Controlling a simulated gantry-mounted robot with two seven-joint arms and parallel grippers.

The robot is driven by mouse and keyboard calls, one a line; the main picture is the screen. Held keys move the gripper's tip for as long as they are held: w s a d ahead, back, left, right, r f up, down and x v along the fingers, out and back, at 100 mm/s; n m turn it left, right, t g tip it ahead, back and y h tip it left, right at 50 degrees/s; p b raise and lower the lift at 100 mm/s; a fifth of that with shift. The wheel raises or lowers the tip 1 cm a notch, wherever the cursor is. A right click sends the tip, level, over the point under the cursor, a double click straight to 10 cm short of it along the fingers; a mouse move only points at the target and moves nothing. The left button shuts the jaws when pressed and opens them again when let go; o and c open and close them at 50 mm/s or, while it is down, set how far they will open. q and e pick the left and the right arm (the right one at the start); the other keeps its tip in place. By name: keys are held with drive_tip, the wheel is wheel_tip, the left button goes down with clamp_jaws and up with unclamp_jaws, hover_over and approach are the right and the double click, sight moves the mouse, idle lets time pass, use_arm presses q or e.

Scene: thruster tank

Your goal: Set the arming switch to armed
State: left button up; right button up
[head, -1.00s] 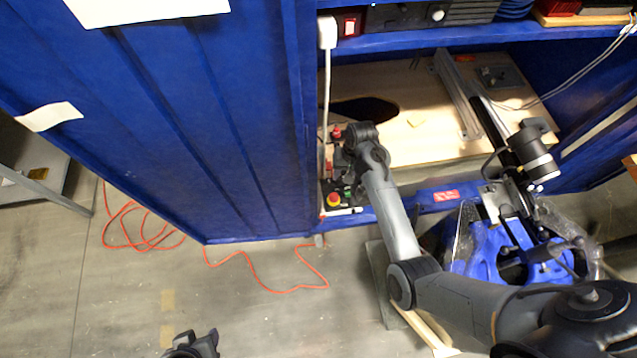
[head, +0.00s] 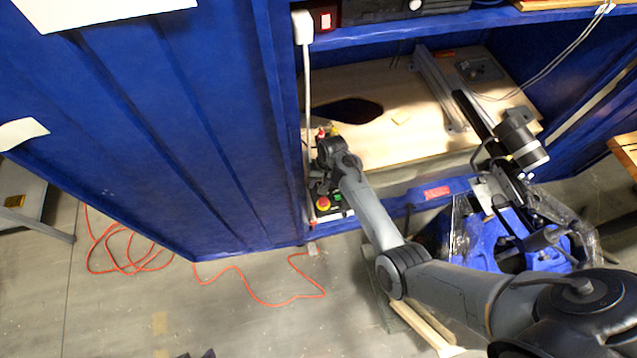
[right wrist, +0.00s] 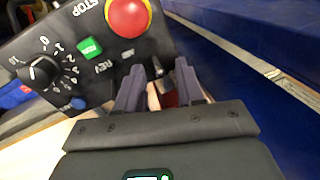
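A black control panel (right wrist: 85,50) fills the upper left of the right wrist view. It carries a red STOP button (right wrist: 128,17), a green button (right wrist: 89,48), a black numbered dial (right wrist: 42,71) and a blue button (right wrist: 78,103). A small metal toggle lever (right wrist: 159,68) shows at the panel's edge, between my right fingertips. My right gripper (right wrist: 158,76) is open, its fingers either side of the lever; contact cannot be told. The switch's setting is not readable. In the head view the panel (head: 335,208) is partly hidden by my right arm. A sliver of my left gripper (head: 205,354) shows at the bottom edge.
The blue tank wall (head: 170,130) stands left of the panel. A wooden board (head: 400,120) with a dark hole lies inside the blue frame. A thruster-like motor (head: 522,138) is at the right. An orange cable (head: 250,290) lies on the floor.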

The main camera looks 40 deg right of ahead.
drive_tip(key=shift+f, duration=0.25)
drive_tip(key=shift+c, duration=0.4)
clamp_jaws()
drive_tip(key=shift+s+r+p, duration=0.1)
drive_tip(key=shift+r+p, duration=0.1)
drive_tip(key=shift+p, duration=0.35)
drive_tip(key=t+p, duration=0.1)
drive_tip(key=s+t+p, duration=0.1)
drive_tip(key=p, duration=0.1)
drive_tip(key=shift+a+h, duration=0.25)
drive_tip(key=shift+h, duration=0.15)
drive_tip(key=shift+a+f+t+p, duration=0.1)
drive_tip(key=shift+f+t+p, duration=0.1)
drive_tip(key=shift+t+p, duration=0.65)
